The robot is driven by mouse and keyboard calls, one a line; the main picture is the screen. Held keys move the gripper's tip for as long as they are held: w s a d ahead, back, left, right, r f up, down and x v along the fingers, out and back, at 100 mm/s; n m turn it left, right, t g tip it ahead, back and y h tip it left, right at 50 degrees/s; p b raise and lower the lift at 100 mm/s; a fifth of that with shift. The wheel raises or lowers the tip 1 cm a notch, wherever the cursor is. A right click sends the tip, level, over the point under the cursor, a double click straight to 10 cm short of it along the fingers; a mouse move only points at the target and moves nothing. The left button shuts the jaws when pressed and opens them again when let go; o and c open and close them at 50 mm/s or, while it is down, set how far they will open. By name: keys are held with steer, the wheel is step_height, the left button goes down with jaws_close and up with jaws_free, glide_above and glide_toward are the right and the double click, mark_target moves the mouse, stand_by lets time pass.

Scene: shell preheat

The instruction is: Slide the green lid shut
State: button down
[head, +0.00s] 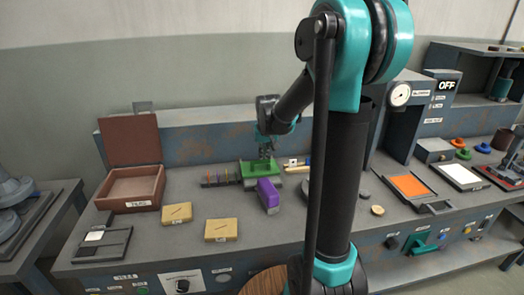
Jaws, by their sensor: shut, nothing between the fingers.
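The green lid (260,168) is a flat green piece on a low box-like holder near the middle of the bench. How far it is slid is too small to tell. My gripper (267,153) points down at the lid's back edge, shut and empty. I cannot tell whether its tips touch the lid.
A purple block (268,195) stands just in front of the lid. An open brown box (130,187) and two tan boxes (176,213) (221,230) lie to the left. A row of small coloured pieces (220,180) lies left of the lid.

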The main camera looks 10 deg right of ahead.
steer(key=s, duration=0.5)
steer(key=shift+s+f, duration=0.1)
steer(key=shift+s, duration=0.2)
